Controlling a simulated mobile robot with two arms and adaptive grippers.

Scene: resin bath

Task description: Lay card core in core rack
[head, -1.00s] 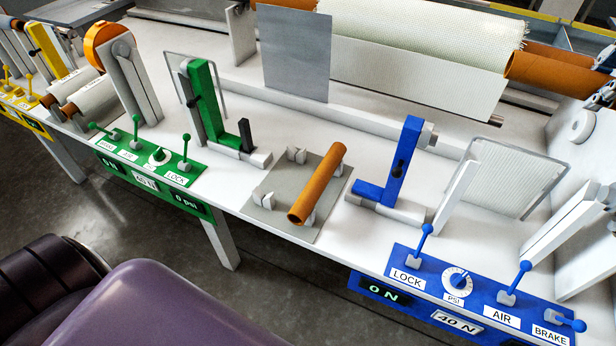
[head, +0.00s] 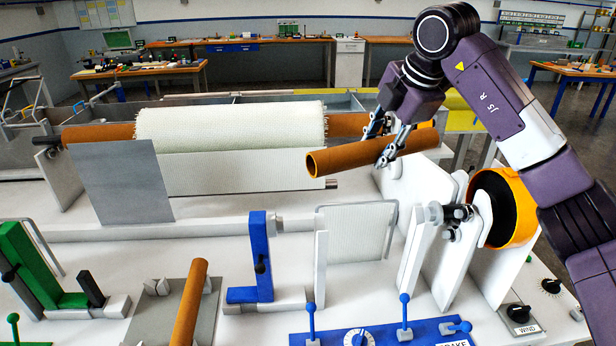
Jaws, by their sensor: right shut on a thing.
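My right gripper (head: 388,152) is shut on a brown card core (head: 345,158), a hollow tube held nearly level above the right part of the bench. The tube's open end faces left. The core rack (head: 206,325) is a grey plate with pale cradles at the bottom of the view, left of and below the gripper. Another brown core (head: 191,305) lies on the rack's right side. The cradles (head: 157,287) on its left side look empty. The rack's near part is cut off by the frame edge. My left gripper is not in view.
A blue bracket (head: 261,255) stands right of the rack, a green bracket (head: 35,265) left of it. A grey upright sheet (head: 120,183) and a fabric roll (head: 230,125) stand behind. A mesh frame (head: 355,232), white uprights and an orange wheel (head: 490,180) stand right. Blue levers (head: 311,320) rise at the front.

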